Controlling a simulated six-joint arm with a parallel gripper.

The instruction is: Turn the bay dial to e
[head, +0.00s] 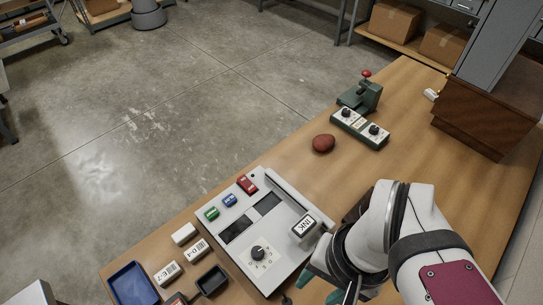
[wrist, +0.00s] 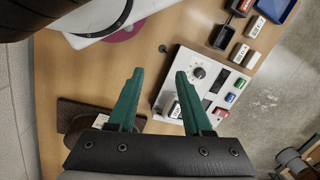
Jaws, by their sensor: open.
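A black round dial (head: 258,253) with small marks around it sits on a pale control panel (head: 285,199) at the front of the table. The marks are too small to read, so I cannot tell where the dial points. It also shows in the wrist view (wrist: 198,73), just right of the right fingertip. My gripper (wrist: 158,75) has green fingers, spread apart with nothing between them. It is apart from the dial. In the head view its fingers are partly hidden by my arm, to the right of the dial near the panel's lower right side.
A block marked INK (head: 303,228) stands on the panel's right side, close to my arm. Red (head: 247,184), blue (head: 229,200) and green (head: 211,213) pieces line its far edge. A two-knob box (head: 359,128) and a brown lump (head: 323,143) are farther back. Blue tray (head: 134,284) at left.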

